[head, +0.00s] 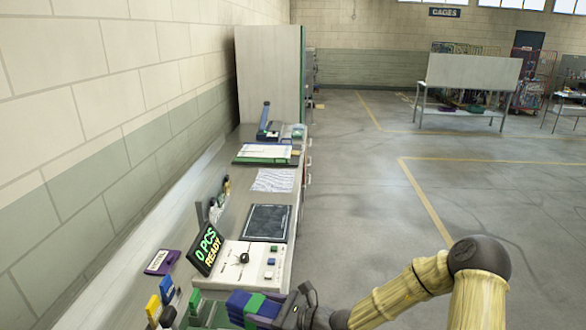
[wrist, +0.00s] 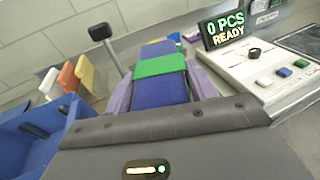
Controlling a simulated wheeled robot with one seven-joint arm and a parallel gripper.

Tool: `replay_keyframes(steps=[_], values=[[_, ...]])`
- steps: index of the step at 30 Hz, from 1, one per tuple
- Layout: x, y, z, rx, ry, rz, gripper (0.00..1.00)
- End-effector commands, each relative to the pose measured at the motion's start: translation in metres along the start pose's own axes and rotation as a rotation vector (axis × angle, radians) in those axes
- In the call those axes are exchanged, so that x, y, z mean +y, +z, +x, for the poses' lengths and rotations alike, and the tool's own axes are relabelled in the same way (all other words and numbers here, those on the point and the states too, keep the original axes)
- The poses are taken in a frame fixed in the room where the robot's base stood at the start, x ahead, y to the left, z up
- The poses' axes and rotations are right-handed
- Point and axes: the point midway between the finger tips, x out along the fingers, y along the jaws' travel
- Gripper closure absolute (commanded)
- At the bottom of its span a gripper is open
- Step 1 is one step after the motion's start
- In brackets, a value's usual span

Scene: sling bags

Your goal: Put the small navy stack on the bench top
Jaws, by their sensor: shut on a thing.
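The small navy stack (head: 241,300), dark blue with a green band round its middle, shows at the bottom of the head view. In the wrist view the stack (wrist: 162,91) lies lengthwise ahead of my gripper, between its two lavender fingers. My gripper (wrist: 160,85) is shut on the stack; its dark body shows in the head view (head: 292,312). The bench top (head: 228,200) runs along the wall. I cannot tell whether the stack touches it, as its underside is hidden.
A counting machine (head: 254,263) with a "0 PCS READY" display (head: 206,248) stands beside the stack. A black pad (head: 266,222), paper sheet (head: 273,180) and purple label holder (head: 162,262) lie on the bench. A blue bin (wrist: 35,138) is at left in the wrist view.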

Motion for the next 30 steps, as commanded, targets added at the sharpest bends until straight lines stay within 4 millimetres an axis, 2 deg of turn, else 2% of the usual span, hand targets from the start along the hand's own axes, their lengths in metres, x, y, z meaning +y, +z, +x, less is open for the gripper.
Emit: replay_keyframes(steps=[16, 30], values=[[-0.056, -0.096, -0.057, -0.002, -0.427, 0.071, 0.78], [-0.076, -0.170, -0.100, -0.001, -0.726, 0.115, 0.78]])
